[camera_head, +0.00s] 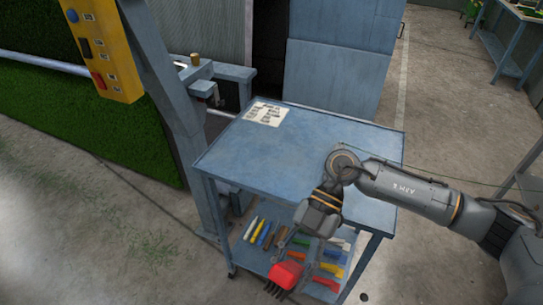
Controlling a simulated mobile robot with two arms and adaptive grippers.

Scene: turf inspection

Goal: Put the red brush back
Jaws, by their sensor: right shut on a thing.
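The red brush (286,274) is at the front edge of the cart's lower shelf, with dark bristles or prongs below it. My right gripper (290,254) reaches down in front of the cart from the right and is shut on the red brush. The brush appears to be in front of or just over the shelf edge; I cannot tell whether it touches the shelf. The lower shelf (248,262) holds several coloured handled tools lying side by side. My left gripper is not in view.
The blue cart's top (240,150) is bare except for a paper sheet (266,114). A blue-grey post frame with a yellow control box (95,50) stands at left beside green turf (90,125). A blue cabinet (335,65) is behind. Concrete floor is open in front.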

